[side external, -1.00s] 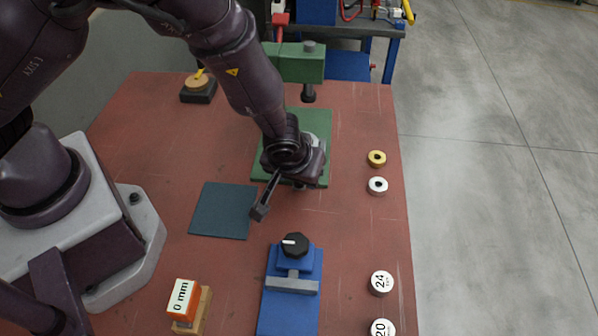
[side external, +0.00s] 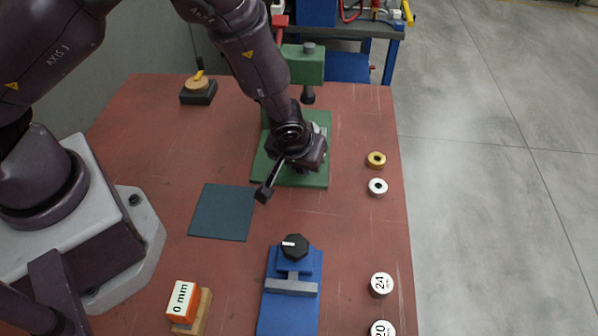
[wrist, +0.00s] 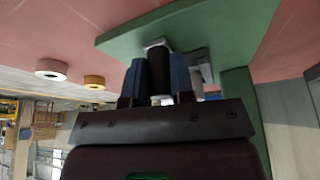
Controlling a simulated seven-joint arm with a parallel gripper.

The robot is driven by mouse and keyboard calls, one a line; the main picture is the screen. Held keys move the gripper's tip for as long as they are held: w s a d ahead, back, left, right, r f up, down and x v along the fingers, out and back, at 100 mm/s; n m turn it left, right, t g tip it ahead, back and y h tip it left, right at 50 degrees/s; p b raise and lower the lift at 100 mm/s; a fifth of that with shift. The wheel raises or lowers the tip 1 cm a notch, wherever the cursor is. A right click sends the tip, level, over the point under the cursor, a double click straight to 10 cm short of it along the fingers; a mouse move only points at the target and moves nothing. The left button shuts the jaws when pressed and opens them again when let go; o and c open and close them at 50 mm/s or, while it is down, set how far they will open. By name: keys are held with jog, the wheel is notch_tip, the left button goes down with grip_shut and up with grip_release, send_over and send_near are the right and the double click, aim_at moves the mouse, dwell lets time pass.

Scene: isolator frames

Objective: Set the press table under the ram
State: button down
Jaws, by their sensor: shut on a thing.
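The green press stands at the back, with its head (side external: 302,64) above and its base plate (side external: 308,181) on the bench. The dark ram (side external: 308,95) hangs from the head. My gripper (side external: 302,170) is low over the base plate, in front of the ram. In the wrist view my gripper (wrist: 160,75) is shut on a dark upright knob (wrist: 160,82). A light grey metal part (wrist: 198,66) beside it looks like the press table; its link to the knob is hidden. It shows partly behind my wrist in the side view (side external: 319,129).
A brass ring (side external: 376,159) and a white ring (side external: 377,187) lie right of the press. A dark mat (side external: 222,212) lies to the left. A blue fixture with a black knob (side external: 294,247) stands in front. An orange 0 mm block (side external: 183,301) and round weights (side external: 381,285) are nearer.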

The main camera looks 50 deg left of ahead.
jog(key=w+a, duration=0.5)
jog(key=shift+w+a, duration=0.1)
jog(key=c, duration=1)
grip_release()
jog(key=shift+r, duration=0.2)
jog(key=v, duration=1.2)
jog(key=shift+s+r, duration=0.25)
